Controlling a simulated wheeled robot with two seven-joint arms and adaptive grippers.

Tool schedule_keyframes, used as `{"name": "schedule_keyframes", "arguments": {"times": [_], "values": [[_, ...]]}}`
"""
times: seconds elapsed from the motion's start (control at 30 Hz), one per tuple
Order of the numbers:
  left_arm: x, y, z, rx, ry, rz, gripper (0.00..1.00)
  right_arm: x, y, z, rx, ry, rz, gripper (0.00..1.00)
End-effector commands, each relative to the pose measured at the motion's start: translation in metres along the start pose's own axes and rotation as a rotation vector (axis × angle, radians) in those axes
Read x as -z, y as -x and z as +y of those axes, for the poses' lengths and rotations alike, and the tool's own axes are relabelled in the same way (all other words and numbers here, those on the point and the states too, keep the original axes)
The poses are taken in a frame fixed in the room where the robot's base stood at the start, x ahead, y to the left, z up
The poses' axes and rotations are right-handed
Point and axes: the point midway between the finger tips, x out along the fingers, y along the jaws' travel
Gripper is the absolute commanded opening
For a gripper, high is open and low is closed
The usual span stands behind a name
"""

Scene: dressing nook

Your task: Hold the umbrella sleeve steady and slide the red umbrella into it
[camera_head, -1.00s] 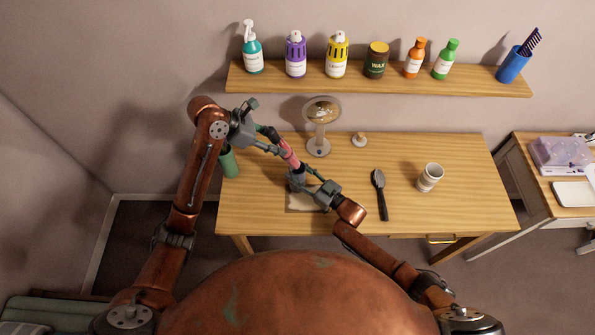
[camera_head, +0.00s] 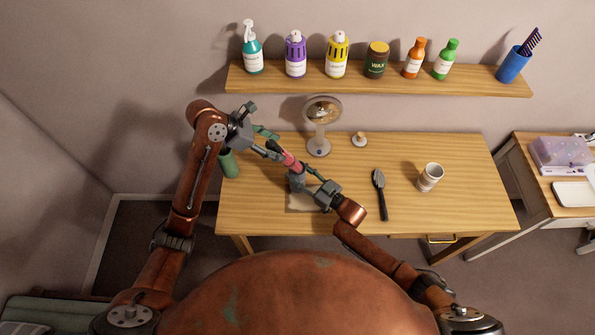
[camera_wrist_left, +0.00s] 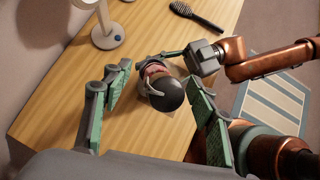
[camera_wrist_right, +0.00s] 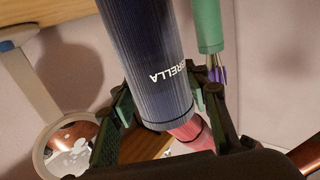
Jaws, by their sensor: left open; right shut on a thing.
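The red umbrella (camera_head: 290,160) slants between my two grippers above the table. Its dark rounded handle end (camera_wrist_left: 168,92) faces the left wrist camera. The dark blue umbrella sleeve (camera_wrist_right: 150,60), lettered in white, stands large in the right wrist view. The red umbrella shows at the sleeve's lower end there (camera_wrist_right: 188,130) and seems partly inside; how deep I cannot tell. My right gripper (camera_head: 306,184) is shut on the sleeve. My left gripper (camera_head: 264,142) is open, its fingers spread on both sides of the handle end, not closed on it.
A round mirror (camera_head: 320,125) stands close behind the umbrella. Bottles line the wall shelf (camera_head: 380,84). The table's right end is clear.

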Motion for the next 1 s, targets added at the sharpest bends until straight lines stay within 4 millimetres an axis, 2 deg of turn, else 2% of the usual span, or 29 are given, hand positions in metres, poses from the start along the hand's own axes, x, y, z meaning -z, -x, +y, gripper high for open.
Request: {"name": "schedule_keyframes", "arguments": {"times": [0.3, 0.5, 0.7, 1.0], "values": [[-0.001, 0.065, 0.001, -0.007, -0.002, 0.0, 0.53, 0.0, 0.0, 0.0, 0.0, 0.0, 0.0, 0.18], [-0.001, 0.097, 0.001, -0.004, -0.001, 0.001, 0.53, 0.0, 0.0, 0.0, 0.0, 0.0, 0.0, 0.18], [-0.001, 0.11, 0.0, -0.003, -0.001, 0.0, 0.53, 0.0, 0.0, 0.0, 0.0, 0.0, 0.001, 0.18], [-0.001, 0.111, 0.0, -0.002, -0.001, -0.001, 0.52, 0.0, 0.0, 0.0, 0.0, 0.0, 0.001, 0.18]]}}
